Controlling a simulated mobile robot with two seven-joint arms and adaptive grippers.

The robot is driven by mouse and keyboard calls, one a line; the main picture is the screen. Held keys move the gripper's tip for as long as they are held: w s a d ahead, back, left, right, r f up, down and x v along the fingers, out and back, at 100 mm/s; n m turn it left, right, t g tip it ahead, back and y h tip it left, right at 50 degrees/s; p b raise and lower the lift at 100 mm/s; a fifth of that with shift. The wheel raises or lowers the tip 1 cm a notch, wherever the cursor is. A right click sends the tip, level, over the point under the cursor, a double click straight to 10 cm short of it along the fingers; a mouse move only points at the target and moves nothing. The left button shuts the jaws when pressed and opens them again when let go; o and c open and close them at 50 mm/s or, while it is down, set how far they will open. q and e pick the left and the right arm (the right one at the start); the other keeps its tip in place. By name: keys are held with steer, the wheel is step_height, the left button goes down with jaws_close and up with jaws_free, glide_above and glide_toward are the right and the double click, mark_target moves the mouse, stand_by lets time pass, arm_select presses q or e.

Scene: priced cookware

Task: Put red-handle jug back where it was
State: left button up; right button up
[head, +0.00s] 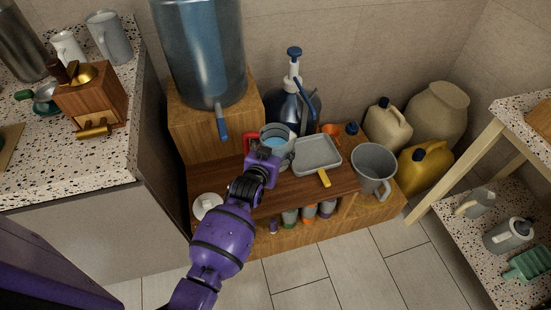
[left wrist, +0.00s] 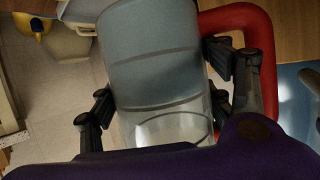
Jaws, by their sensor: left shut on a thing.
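The red-handle jug (head: 276,146) is a grey, partly clear jug at the wooden shelf in the head view, and its mouth shows light blue inside. Its red handle (head: 249,141) is on the left. My left gripper (head: 262,164) reaches it from the front and is shut on it. In the left wrist view, the jug (left wrist: 155,60) fills the middle between the fingers of my left gripper (left wrist: 168,95). One finger is beside the body and the other lies between body and red handle (left wrist: 262,50). Whether its base touches the shelf is hidden. My right gripper is not in view.
A grey tray (head: 318,153) with a yellow handle is close right of the jug. A large blue dispenser (head: 203,55) stands behind left, a pump bottle (head: 294,100) behind. A grey bucket (head: 373,168) is farther right, a white round item (head: 207,205) front left.

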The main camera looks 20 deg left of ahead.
arm_select(q)
steer(key=f, duration=0.1)
steer(key=w+f+b, duration=0.1)
steer(key=f, duration=0.1)
steer(key=a+f, duration=0.1)
steer(key=f, duration=0.1)
steer(key=shift+w, duration=0.3)
steer(key=shift+f+b, duration=0.3)
steer(key=shift+f, duration=0.05)
step_height(320, 180, down, 6)
steer(key=b, duration=0.5)
steer(key=shift+b, duration=0.3)
steer(key=shift+f+b, duration=0.2)
steer(key=shift+b, duration=0.1)
steer(key=shift+f, duration=0.3)
steer(key=shift+f+b, duration=0.15)
steer(key=shift+b, duration=0.15)
